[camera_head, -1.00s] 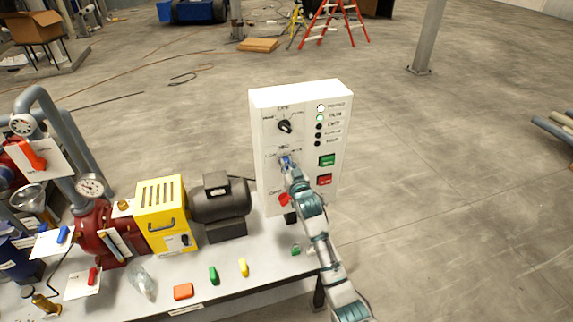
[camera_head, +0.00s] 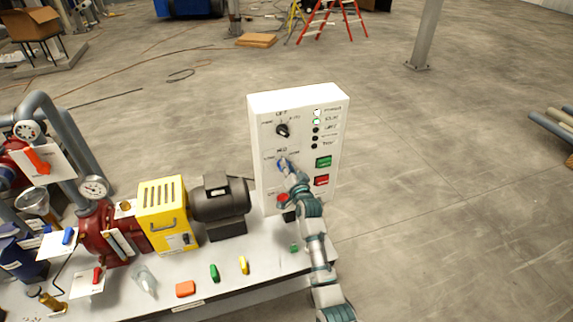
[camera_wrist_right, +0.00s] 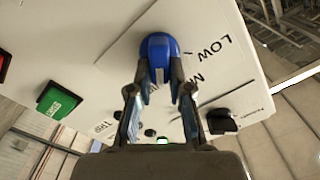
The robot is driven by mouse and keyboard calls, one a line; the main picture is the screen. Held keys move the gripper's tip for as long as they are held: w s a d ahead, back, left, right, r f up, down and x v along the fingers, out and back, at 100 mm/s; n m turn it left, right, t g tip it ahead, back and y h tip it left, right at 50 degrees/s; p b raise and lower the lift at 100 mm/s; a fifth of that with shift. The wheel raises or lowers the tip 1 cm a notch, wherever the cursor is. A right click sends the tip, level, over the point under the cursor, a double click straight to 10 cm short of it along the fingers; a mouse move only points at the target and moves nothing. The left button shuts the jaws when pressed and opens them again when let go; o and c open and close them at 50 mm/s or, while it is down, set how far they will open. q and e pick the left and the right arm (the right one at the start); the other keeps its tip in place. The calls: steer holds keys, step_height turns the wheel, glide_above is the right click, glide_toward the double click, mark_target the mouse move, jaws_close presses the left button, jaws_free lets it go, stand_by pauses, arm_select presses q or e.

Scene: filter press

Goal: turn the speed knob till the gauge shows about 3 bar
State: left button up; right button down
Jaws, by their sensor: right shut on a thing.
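The blue speed knob (camera_wrist_right: 160,50) sits on the white control panel (camera_head: 330,105), with the word LOW beside it in the right wrist view. My right gripper (camera_head: 286,168) is shut on this knob; in the right wrist view its two fingers (camera_wrist_right: 158,82) lie on either side of it. In the head view the gripper covers most of the knob. A round gauge (camera_head: 94,188) stands above the red pump, and another gauge (camera_head: 27,131) is on the grey pipe at far left. Their readings are too small to tell. My left gripper is not in view.
A black selector knob (camera_head: 283,131) is above the blue one. Green (camera_head: 323,162) and red (camera_head: 321,180) buttons are to its right, and a red knob (camera_head: 282,198) is below. A grey motor (camera_head: 224,207) and a yellow box (camera_head: 162,212) stand left of the panel.

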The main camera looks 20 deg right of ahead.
steer(key=shift+d+r+m, duration=0.1)
steer(key=shift+m, duration=0.5)
steer(key=c, duration=1.1)
jaws_free()
steer(key=shift+w, duration=0.15)
steer(key=shift+f, duration=0.2)
steer(key=s, duration=1.2)
steer(key=shift+d, duration=0.2)
